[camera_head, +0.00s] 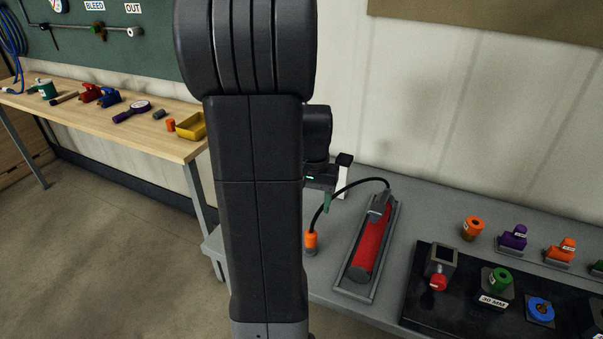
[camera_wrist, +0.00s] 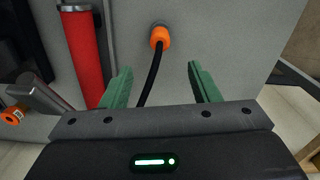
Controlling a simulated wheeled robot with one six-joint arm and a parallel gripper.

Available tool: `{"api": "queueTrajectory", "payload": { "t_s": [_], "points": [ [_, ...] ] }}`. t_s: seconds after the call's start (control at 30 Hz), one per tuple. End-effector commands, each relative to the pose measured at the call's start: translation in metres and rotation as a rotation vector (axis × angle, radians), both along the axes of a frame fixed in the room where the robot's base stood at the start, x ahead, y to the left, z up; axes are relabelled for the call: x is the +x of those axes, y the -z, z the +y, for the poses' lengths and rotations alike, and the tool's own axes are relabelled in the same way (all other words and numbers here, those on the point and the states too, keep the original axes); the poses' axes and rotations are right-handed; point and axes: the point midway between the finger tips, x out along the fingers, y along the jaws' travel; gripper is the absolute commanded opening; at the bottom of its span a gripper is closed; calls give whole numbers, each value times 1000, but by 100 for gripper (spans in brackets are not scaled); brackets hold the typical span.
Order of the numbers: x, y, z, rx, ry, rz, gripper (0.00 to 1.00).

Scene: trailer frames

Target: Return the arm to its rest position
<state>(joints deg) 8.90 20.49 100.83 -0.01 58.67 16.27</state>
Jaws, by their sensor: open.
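My arm rises in the middle of the head view and hides part of the grey bench behind it. My gripper (camera_head: 327,203) shows at the arm's right side, above the grey bench (camera_head: 225,240). In the wrist view its two green fingers (camera_wrist: 160,85) are spread apart with nothing between them but the black hose beyond. The hose runs from an orange end piece (camera_head: 311,241) to a red cylinder (camera_head: 371,245) in a grey cradle. The orange end piece also shows in the wrist view (camera_wrist: 160,38), beyond the fingertips, and the red cylinder (camera_wrist: 84,50) is to their left.
A black board (camera_head: 425,310) with labelled fittings lies at the right of the grey bench. Orange and purple fittings (camera_head: 513,238) stand behind it. A wooden bench (camera_head: 75,104) at the left holds small tools and a yellow tray (camera_head: 191,126). Open floor lies at lower left.

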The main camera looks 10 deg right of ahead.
Motion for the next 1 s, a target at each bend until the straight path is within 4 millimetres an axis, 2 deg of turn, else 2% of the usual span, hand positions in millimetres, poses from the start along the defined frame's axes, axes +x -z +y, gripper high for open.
{"api": "queueTrajectory", "payload": {
  "t_s": [0.33, 0.47, 1.0],
  "points": [
    [0, 1, 0, 0, 0, 1, 56],
    [0, 10, 0, 0, 0, 3, 56],
    [-1, 107, 0, 0, 0, 5, 56]
  ]
}}
